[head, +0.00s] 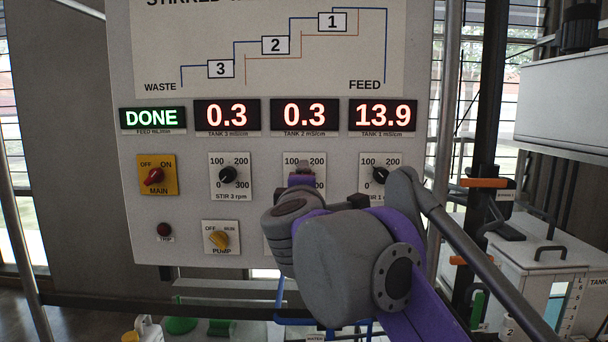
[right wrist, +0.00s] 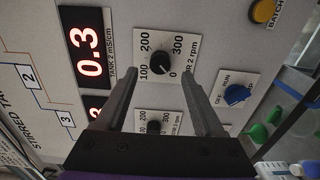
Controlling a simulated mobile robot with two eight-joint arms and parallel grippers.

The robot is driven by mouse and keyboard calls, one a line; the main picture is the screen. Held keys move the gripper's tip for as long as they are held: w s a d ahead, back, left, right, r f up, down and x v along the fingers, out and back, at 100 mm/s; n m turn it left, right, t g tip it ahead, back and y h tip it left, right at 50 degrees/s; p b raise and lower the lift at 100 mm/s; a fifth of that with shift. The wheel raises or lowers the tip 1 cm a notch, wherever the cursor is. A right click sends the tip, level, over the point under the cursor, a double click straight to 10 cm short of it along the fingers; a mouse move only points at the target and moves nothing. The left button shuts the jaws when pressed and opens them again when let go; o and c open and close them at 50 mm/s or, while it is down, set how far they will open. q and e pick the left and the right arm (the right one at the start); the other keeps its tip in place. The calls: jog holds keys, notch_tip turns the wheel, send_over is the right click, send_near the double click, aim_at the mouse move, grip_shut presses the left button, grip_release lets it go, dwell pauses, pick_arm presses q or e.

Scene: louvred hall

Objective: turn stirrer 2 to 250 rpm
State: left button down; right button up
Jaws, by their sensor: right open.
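The stirrer 2 dial plate (head: 303,157) is on the upright panel, mostly hidden behind my right gripper in the head view. In the right wrist view, turned on its side, its black knob (right wrist: 159,64) shows clearly on a white plate marked 0, 100, 200 and 300 rpm. A small light mark on the knob seems to point near 0. My right gripper (right wrist: 156,70) is open, its two fingers on either side of the knob with gaps. I cannot tell how far the fingertips are from the panel. My left gripper is not in view.
The stirrer 3 knob (head: 228,175) is left of stirrer 2 and the stirrer 1 knob (head: 380,175) right. A red main switch (head: 153,176) and yellow pump knob (head: 219,239) are also on the panel. A dark post (head: 483,130) and white tank housing (head: 540,262) stand at the right.

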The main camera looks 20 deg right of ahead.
jog(key=p+x, duration=0.1)
jog(key=x, duration=0.4)
jog(key=shift+w, duration=0.2)
grip_shut()
dwell(0.3)
dwell(1.1)
